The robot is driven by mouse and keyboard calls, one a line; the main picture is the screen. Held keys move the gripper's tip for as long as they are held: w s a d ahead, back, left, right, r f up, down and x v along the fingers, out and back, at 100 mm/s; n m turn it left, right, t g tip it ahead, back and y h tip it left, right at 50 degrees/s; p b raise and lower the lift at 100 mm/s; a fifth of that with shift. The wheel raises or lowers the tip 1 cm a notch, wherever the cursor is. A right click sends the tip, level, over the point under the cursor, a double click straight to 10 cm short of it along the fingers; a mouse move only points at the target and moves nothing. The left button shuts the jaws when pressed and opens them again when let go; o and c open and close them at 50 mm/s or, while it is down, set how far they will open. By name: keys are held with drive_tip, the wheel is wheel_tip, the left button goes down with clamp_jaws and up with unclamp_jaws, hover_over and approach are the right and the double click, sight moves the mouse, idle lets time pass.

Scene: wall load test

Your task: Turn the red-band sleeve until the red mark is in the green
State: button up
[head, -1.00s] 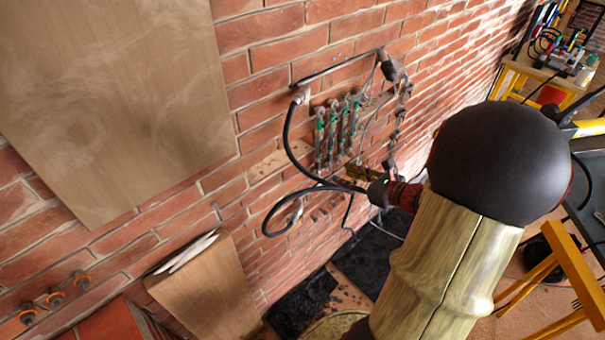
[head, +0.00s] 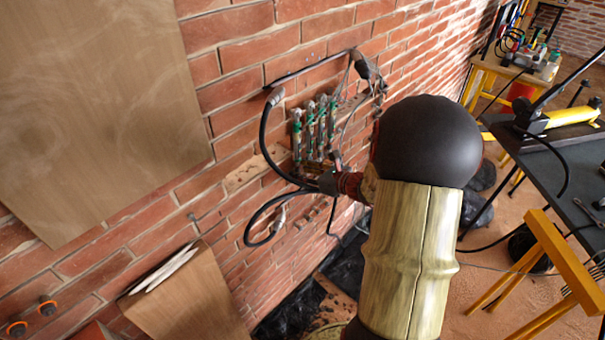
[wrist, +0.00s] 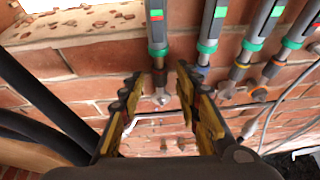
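Several grey rods with green collars hang on the brick wall, seen in the head view. In the wrist view the leftmost rod (wrist: 157,28) has a small window (wrist: 155,14) showing green and red, and a dark reddish lower sleeve (wrist: 159,72). The lower parts of the other rods look blue, yellow and orange-red. My gripper (wrist: 158,84) is open, its yellow-padded fingers on either side of the leftmost rod's lower end, with gaps showing. I cannot tell how near they are in depth. In the head view my gripper (head: 326,183) is just below the rods, partly hidden by my arm.
Black hoses (head: 264,140) loop left of the rods, and also show at the left of the wrist view (wrist: 45,105). A wooden board (head: 95,100) covers the wall at left. A dark workbench (head: 560,165) and yellow trestle (head: 560,255) stand right.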

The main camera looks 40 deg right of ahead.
drive_tip(key=shift+w, duration=0.1)
drive_tip(key=shift+c, duration=0.8)
clamp_jaws()
